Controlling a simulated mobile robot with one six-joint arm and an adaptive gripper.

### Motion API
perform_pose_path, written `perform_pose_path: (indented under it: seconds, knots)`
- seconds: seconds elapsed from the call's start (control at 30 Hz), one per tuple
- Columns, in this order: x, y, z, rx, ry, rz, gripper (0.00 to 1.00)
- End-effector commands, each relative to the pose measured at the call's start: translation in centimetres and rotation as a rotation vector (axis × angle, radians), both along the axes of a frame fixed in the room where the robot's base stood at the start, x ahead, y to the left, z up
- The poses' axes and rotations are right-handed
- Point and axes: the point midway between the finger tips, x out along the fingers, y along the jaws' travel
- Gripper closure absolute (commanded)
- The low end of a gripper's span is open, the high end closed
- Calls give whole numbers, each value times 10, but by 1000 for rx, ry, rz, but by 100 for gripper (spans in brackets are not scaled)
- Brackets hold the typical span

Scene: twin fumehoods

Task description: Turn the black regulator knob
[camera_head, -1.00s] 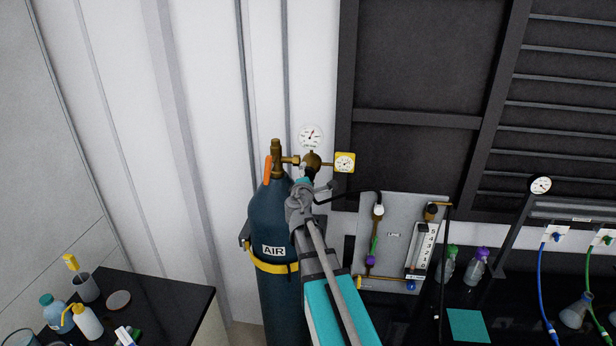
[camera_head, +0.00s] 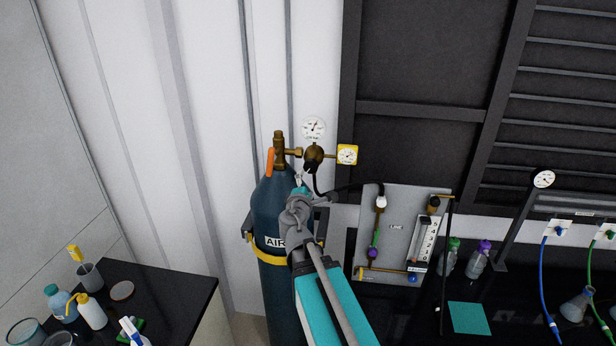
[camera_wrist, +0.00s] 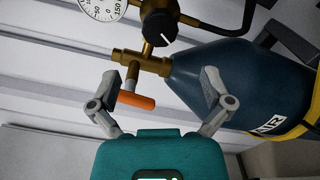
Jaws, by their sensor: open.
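The black regulator knob (camera_wrist: 162,28) faces me at the top of the wrist view, with a white pointer mark on its face. It sits on the brass regulator (camera_head: 313,153), which joins the valve of the blue AIR cylinder (camera_head: 272,205). My gripper (camera_wrist: 163,84) is open and empty. Its fingers are spread wide below the knob in the wrist view, and neither touches it. In the head view my gripper (camera_head: 300,194) is just below the regulator, in front of the cylinder's shoulder. The knob is hard to make out there.
An orange valve handle (camera_wrist: 137,99) lies between my fingers in the wrist view, near the left one. A white gauge (camera_head: 314,127) and a yellow-rimmed gauge (camera_head: 347,155) flank the regulator. A black hose (camera_head: 340,191) runs right to the grey flowmeter panel (camera_head: 398,210).

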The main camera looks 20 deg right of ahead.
Motion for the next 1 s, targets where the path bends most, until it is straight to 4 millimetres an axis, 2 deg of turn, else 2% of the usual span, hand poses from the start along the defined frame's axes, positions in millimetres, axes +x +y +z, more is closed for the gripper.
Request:
perform_pose_path:
  seconds: [0.1, 0.3, 1.0]
  knots:
    - [-11, 7, 0, 0, 0, 0, 1]
    - [-19, 13, 0, 0, 0, 0, 1]
    - [-21, 13, -2, 8, -2, -6, 1]
